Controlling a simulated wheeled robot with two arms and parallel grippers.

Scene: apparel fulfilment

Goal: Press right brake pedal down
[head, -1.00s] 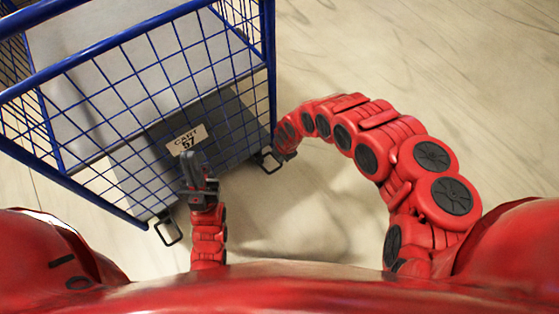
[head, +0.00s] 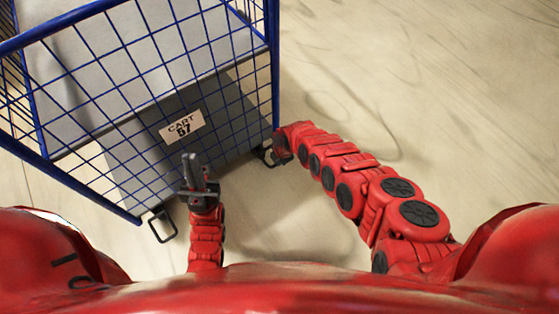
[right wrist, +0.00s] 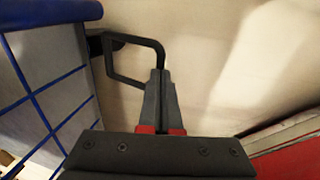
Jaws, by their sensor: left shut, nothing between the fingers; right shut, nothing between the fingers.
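The blue wire cart (head: 140,110) stands at the left of the head view. Its right brake pedal (head: 266,156), a black wire loop, sticks out at the cart's lower right corner. In the right wrist view the same pedal (right wrist: 152,46) shows just beyond the fingertips of my right gripper (right wrist: 160,76). The shut fingers overlap the loop's near part in the picture; I cannot tell whether they touch it. In the head view my right gripper (head: 279,150) is mostly hidden by its arm. My left gripper (head: 194,168) is shut and empty in front of the cart.
A second black wire pedal (head: 162,226) sticks out at the cart's lower left corner, beside my left arm. The pale floor (head: 430,90) to the right is clear.

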